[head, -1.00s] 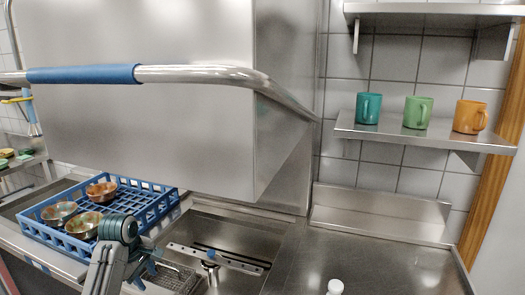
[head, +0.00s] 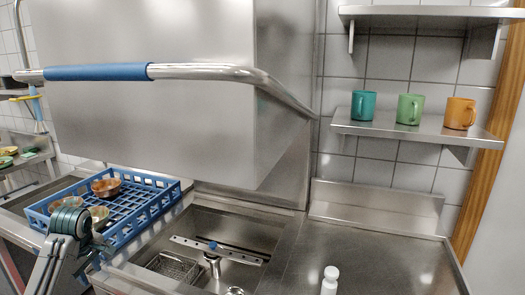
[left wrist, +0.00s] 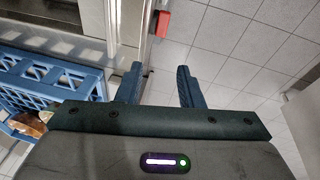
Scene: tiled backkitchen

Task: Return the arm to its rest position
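My left arm comes in at the lower left of the head view, in front of the blue dish rack; its fingertips are hard to make out there. In the left wrist view my left gripper (left wrist: 158,85) has its two blue fingers apart with only floor between them, so it is open and empty. The rack also shows at the left of the wrist view (left wrist: 55,82), apart from the fingers. My right gripper is in neither view.
The dishwasher hood (head: 150,110) is raised, with its bar handle (head: 205,71) across the front. The open wash basin (head: 225,238) lies right of the rack. A white bottle (head: 329,281) stands on the right counter (head: 375,258). Teal, green and orange mugs stand on the wall shelf (head: 420,132).

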